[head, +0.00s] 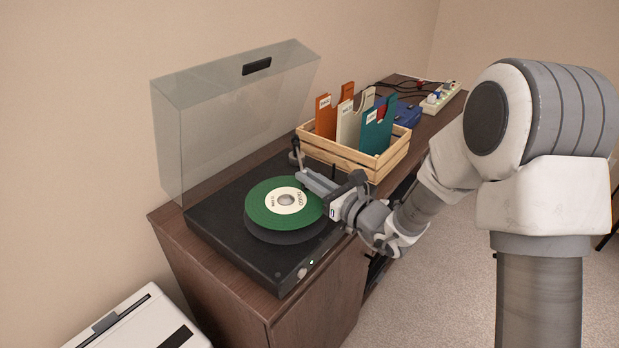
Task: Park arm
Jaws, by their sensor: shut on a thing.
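The turntable (215,225) sits on the cabinet with its clear lid raised. A green record (285,204) with a cream label lies on the platter. The tonearm (297,152) shows at its base by the far right corner of the deck; most of it is hidden by my gripper. My gripper (310,181) reaches in from the right, low over the right edge of the record. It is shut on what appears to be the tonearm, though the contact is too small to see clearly. I cannot tell whether the stylus touches the record.
The raised lid (225,115) stands behind the deck. A wooden crate (345,155) with several record sleeves is close behind my gripper. A blue object (407,114) and a power strip (441,97) are farther back. A white appliance (135,325) stands at lower left.

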